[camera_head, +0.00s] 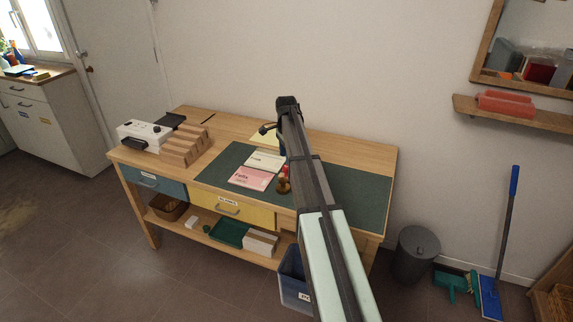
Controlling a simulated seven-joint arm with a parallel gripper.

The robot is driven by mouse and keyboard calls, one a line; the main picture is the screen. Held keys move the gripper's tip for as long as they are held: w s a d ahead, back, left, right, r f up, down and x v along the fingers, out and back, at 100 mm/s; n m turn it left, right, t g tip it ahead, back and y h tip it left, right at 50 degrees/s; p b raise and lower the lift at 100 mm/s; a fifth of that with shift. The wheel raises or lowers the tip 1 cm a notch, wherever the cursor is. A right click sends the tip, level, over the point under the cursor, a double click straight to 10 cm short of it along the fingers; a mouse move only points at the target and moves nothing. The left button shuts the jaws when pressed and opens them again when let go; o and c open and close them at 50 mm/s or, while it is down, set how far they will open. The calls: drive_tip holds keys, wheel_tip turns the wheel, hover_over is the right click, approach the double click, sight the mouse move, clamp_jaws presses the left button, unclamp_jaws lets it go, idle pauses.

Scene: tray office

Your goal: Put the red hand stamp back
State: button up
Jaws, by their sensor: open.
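A small stamp with a red upper part (286,169) stands on the green desk mat (345,195), just left of my arm and partly covered by it. A brown wooden knobbed piece (283,186) is right in front of it; I cannot tell whether the two are one object. My arm reaches from the lower right over the table. No empty stamp place is clearly visible.
A pink card (251,178) and a pale card (265,161) lie on the mat. A stepped wooden rack (187,147) and a white device (145,135) stand at left. The mat's right side is clear. A blue bin (294,283) stands below.

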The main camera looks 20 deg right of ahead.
sight(287, 167)
drive_tip(key=shift+r, duration=2.7)
